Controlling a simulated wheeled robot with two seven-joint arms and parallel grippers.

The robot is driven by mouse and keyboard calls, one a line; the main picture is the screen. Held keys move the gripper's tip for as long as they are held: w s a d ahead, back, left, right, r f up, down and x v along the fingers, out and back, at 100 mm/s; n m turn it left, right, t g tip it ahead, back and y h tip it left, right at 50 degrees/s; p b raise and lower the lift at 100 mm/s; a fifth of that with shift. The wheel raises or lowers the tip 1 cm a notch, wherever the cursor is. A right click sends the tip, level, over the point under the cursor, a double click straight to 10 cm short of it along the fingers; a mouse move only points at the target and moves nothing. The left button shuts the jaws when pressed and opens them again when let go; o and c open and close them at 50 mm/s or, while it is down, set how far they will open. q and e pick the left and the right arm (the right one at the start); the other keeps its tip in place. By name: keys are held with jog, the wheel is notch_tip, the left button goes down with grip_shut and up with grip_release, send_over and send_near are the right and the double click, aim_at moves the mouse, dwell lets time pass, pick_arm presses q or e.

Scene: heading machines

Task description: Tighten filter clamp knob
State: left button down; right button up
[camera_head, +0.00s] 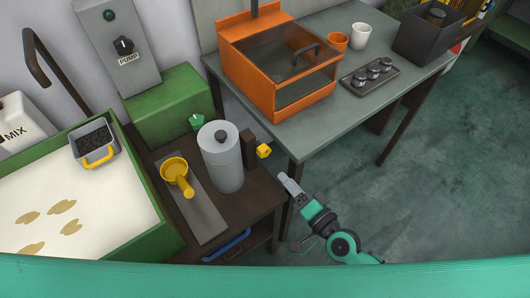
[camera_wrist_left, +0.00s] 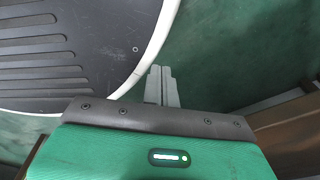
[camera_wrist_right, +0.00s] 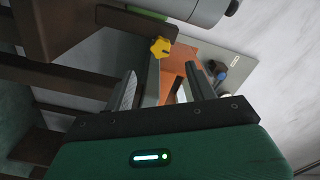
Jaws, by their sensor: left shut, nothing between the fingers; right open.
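The yellow knob also shows in the right wrist view (camera_wrist_right: 160,47), ahead of the fingers. My right gripper (camera_head: 286,181) is open and empty, a little below and right of the yellow knob, apart from it. My left gripper (camera_wrist_left: 161,72) is shut and empty over the floor beside a dark ribbed round surface; it is outside the head view.
A yellow dipper (camera_head: 176,172) lies on a grey plate left of the housing. A green-rimmed vat (camera_head: 160,243) of pale liquid stands at left. A grey table (camera_head: 314,136) with an orange box (camera_head: 258,90) is behind my right gripper. Open floor (camera_head: 440,190) lies right.

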aim_at(265, 155)
jog(key=p+x, duration=0.2)
jog(key=x, duration=0.9)
jog(key=shift+w+a, duration=0.2)
jog(key=shift+w, duration=0.1)
pick_arm(q)
jog(key=s, duration=0.3)
jog(key=shift+s+d+r, duration=0.1)
jog(key=shift+s+r, duration=0.05)
pick_arm(e)
jog(key=c, duration=1)
pick_arm(q)
jog(key=shift+a, duration=0.5)
